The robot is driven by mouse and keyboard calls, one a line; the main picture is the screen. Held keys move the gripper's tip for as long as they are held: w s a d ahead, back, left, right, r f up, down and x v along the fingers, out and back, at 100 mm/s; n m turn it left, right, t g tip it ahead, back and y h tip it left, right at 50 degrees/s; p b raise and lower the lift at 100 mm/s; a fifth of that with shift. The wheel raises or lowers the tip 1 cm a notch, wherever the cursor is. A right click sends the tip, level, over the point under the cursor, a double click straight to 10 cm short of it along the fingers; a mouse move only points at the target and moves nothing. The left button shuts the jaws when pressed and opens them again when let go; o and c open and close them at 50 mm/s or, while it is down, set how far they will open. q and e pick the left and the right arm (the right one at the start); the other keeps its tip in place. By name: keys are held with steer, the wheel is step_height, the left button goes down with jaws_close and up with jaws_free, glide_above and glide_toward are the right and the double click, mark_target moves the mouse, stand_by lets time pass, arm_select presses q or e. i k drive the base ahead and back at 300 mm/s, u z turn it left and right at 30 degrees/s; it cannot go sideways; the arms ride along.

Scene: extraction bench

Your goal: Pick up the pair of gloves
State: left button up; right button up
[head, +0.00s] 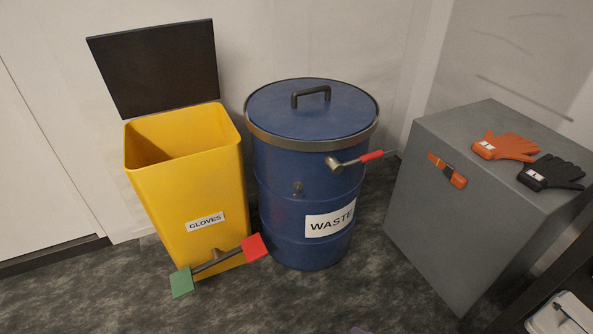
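An orange glove (506,146) and a black glove (552,173) lie side by side on top of the grey cabinet (470,120) at the right. Each glove has a small white label near its cuff, and the fingers point to the right. The orange glove is farther back and the black one nearer the right edge. Neither of my grippers can be made out in the head view. Nothing is touching the gloves.
A yellow bin (190,190) labelled GLOVES stands at the left, its dark lid (157,66) raised, with red and green pedals in front. A closed blue WASTE drum (295,210) stands beside it. A white object (562,316) sits bottom right.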

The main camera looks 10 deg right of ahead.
mark_target(547, 172)
steer(key=z, duration=2.35)
steer(key=i, duration=0.2)
steer(key=u, duration=0.7)
